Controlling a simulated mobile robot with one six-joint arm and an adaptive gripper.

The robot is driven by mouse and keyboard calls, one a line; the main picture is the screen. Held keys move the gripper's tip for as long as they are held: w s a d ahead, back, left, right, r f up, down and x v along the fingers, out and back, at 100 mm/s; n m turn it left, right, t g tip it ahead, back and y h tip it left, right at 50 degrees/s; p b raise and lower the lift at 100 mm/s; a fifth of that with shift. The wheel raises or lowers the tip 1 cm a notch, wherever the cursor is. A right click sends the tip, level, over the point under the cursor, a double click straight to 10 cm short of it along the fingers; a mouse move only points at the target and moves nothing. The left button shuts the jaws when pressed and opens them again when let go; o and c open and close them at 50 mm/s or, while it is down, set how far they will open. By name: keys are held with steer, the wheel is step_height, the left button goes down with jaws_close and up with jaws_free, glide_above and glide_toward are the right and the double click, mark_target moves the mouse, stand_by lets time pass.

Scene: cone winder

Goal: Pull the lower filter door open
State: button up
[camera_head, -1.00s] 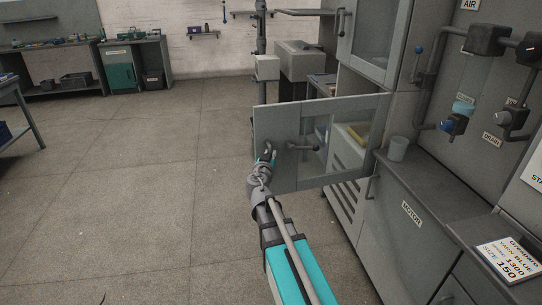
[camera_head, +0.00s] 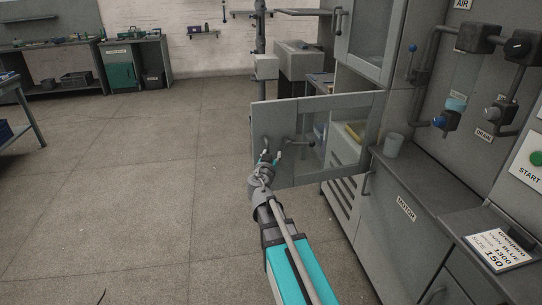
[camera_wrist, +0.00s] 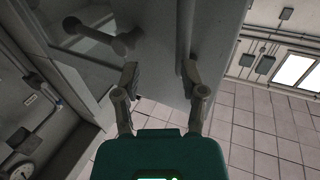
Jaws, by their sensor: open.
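The lower filter door (camera_head: 345,118) is a grey framed door with a window. It stands swung out from the machine, its free edge toward the left, and also fills the upper middle of the wrist view (camera_wrist: 155,45). A dark lever handle (camera_head: 301,143) sits on its face; a knobbed handle also shows in the wrist view (camera_wrist: 100,36). My gripper (camera_head: 270,156) is at the lower part of the door near its free edge. In the wrist view its fingers (camera_wrist: 160,78) are spread apart with nothing clamped between them. Whether a finger touches the door cannot be told.
The upper door (camera_head: 374,45) is above. Valves and pipes (camera_head: 440,121) line the right wall. The floor (camera_head: 150,180) to the left is clear; benches stand far off.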

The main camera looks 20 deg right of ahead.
steer(key=v, duration=0.7)
steer(key=shift+s, duration=0.15)
steer(key=shift+f, duration=0.1)
stand_by(0.4)
steer(key=s+f+g+y, duration=0.2)
steer(key=s+f+g, duration=0.65)
steer(key=f, duration=0.35)
steer(key=s+a+f+n+g+y, duration=0.65)
steer(key=s+a+y, duration=0.2)
steer(key=a, duration=0.25)
step_height(320, 180, up, 22)
steer(key=p, duration=2.1)
steer(key=shift+s+d+h+p, duration=0.2)
steer(key=shift+h+p, duration=0.15)
steer(key=shift+p, duration=0.05)
